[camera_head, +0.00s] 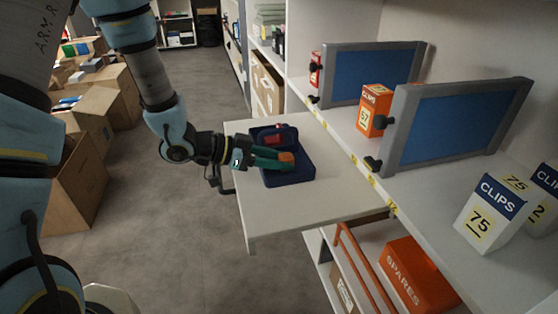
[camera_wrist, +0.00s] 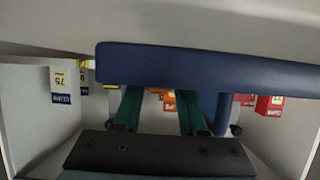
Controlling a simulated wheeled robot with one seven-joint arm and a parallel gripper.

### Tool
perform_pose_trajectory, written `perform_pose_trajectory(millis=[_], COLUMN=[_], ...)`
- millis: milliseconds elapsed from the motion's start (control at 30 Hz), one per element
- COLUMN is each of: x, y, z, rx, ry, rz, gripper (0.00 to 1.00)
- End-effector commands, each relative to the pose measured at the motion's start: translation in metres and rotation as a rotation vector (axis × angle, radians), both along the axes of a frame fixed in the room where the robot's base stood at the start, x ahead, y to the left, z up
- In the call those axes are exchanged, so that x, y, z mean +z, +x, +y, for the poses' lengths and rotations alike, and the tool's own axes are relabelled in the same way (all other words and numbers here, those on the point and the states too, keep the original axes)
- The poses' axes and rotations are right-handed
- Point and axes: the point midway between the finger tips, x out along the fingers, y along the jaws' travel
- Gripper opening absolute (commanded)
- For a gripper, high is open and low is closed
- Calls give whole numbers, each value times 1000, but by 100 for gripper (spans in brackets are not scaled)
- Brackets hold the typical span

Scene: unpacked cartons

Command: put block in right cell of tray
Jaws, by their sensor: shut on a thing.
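The dark blue tray (camera_head: 290,180) lies on the white pull-out board in the head view. My gripper (camera_head: 280,155) reaches in from the left over the tray, its green fingers shut on a small orange block (camera_head: 287,158). The block is over the tray's right part; I cannot tell whether it touches the floor. A red piece shows in the far part of the tray. In the wrist view, the green fingers of my gripper (camera_wrist: 158,110) point at a broad blue band, which looks like the tray (camera_wrist: 210,66). The block is not clear there.
The pale board (camera_head: 340,205) has free room around the tray. A shelf at right holds two blue-panelled grey frames (camera_head: 455,125), an orange clips box (camera_head: 374,108) and white clips boxes (camera_head: 490,213). An orange spares bin (camera_head: 415,275) sits below. Cartons (camera_head: 75,190) stand at left.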

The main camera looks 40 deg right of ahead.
Motion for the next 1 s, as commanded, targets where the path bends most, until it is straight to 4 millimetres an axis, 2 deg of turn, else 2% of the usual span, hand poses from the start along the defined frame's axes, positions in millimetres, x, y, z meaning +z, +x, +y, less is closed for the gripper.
perform_pose_trajectory(millis=[167, 200, 467, 800, 1000], x=[-3, -3, -3, 2, 14], y=[0, 0, 0, 1, 12], z=[0, 0, 0, 2, 29], rx=[0, 0, 0, 2, 7], ry=[1, 1, 1, 1, 2], rz=[0, 0, 0, 1, 0], gripper=[0, 42, 71, 71, 71])
